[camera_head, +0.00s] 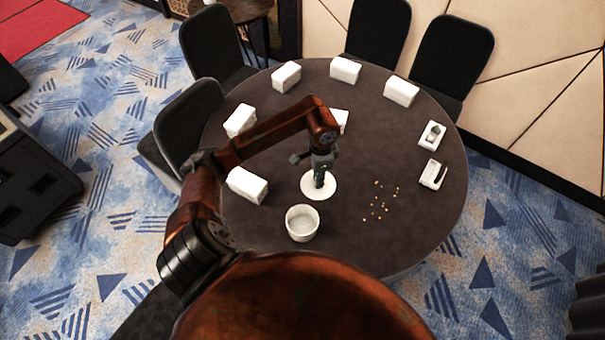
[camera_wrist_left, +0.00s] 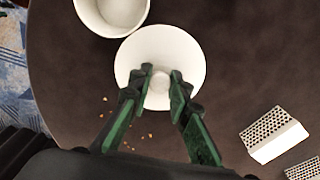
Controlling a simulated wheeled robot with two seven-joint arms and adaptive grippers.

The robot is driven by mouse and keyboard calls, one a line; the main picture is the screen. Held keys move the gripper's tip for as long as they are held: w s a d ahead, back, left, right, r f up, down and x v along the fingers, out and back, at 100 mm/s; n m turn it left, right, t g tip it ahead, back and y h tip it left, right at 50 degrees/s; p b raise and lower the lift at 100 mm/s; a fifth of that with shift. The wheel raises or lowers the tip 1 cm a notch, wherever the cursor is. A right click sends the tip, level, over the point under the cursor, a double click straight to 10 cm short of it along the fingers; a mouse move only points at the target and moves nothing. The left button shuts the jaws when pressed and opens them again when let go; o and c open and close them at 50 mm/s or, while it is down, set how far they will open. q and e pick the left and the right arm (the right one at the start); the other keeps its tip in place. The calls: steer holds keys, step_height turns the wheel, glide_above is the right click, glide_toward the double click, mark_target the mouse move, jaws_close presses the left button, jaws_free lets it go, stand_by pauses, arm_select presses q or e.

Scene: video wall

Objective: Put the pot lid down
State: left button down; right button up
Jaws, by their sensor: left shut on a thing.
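The pot lid (camera_head: 313,190) is a white disc with a small knob, over the dark round table near the middle. It also shows in the left wrist view (camera_wrist_left: 187,50). My left gripper (camera_head: 319,182) points down and is shut on the lid's knob, with a finger on each side of it (camera_wrist_left: 160,84). I cannot tell whether the lid touches the table. The white pot (camera_head: 302,223) stands open just in front of the lid, and part of it shows at the top of the left wrist view (camera_wrist_left: 112,12). My right gripper is not in view.
Several white boxes (camera_head: 247,185) stand around the far and left rim of the table (camera_head: 400,240). Small yellowish bits (camera_head: 379,203) lie scattered right of the lid. Two white holders (camera_head: 432,135) (camera_head: 433,173) are at the right. Dark chairs (camera_head: 378,30) surround the back. The front right tabletop is clear.

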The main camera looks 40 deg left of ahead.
arm_select(q)
steer(key=w+a+f, duration=0.2)
steer(key=a+f, duration=0.1)
steer(key=a, duration=0.1)
steer(key=w+a+f, duration=0.2)
steer(key=a+f, duration=0.1)
steer(key=w+a+f+b, duration=0.1)
steer(key=a+f, duration=0.2)
steer(key=a, duration=0.1)
steer(key=shift+w+a, duration=0.35)
steer(key=shift+w, duration=0.05)
steer(key=shift+a+f, duration=0.1)
steer(key=shift+f, duration=0.1)
steer(key=f, duration=0.3)
steer(key=shift+w+a+f, duration=0.15)
steer(key=shift+a+f, duration=0.1)
steer(key=shift+f, duration=0.05)
steer(key=c, duration=1.8)
jaws_free()
steer(key=shift+f, duration=0.1)
